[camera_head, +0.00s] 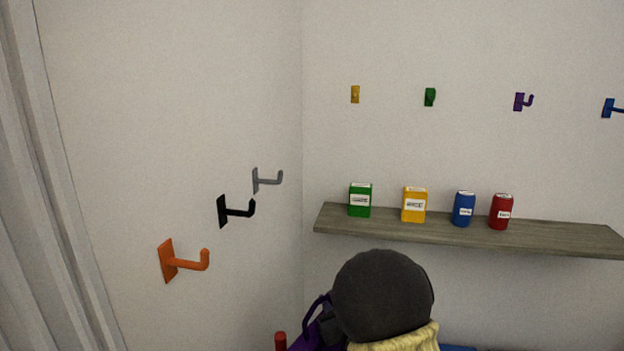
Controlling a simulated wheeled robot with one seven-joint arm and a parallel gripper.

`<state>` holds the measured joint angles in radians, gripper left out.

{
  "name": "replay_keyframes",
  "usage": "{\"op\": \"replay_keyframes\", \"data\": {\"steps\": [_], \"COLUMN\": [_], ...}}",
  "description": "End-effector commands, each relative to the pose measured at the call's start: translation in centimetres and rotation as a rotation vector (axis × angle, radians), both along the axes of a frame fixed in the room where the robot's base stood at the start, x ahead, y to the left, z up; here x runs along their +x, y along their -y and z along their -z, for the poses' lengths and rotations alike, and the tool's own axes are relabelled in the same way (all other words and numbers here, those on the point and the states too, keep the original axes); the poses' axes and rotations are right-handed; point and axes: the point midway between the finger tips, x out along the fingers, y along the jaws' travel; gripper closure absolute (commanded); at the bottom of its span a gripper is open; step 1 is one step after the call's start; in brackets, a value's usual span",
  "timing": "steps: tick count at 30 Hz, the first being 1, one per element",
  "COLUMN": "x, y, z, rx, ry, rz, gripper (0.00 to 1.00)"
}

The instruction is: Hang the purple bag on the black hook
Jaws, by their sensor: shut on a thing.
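The black hook (236,211) is on the left wall, between an orange hook and a grey hook. Its peg points right, its tip turns up, and it is bare. The purple bag (301,343) shows only in part at the bottom edge, with a thin purple strap looping up. My gripper (329,325) seems to be the small dark block beside that strap, shut on the bag, below and right of the black hook. A large dark rounded shape hides much of it, and the fingertips are not clear.
The orange hook (183,260) and grey hook (266,180) flank the black one. A wooden shelf (560,240) on the back wall holds boxes and cans. Several coloured hooks are above it. A red thing (281,341) and a yellow textured thing (405,341) show at the bottom.

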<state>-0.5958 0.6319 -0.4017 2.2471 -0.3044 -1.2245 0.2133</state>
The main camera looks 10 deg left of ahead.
Motion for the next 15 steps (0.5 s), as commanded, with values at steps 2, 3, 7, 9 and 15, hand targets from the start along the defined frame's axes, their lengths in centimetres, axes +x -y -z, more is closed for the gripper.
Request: {"op": "replay_keyframes", "data": {"steps": [2, 3, 7, 9, 15], "x": [-0.3, -0.5, -1.3, -1.8, -3.3], "y": [-0.5, -0.8, -1.5, -1.9, -2.8], "z": [-4.8, -6.4, -11.5, -14.2, -22.0], "rx": [-0.002, -0.005, -0.016, -0.021, -0.039], "ry": [0.004, 0.003, -0.001, -0.003, -0.007], "rz": [-0.041, -0.062, -0.13, -0.168, -0.264], "gripper": [1.0, 1.0, 1.0, 1.0, 1.0]}}
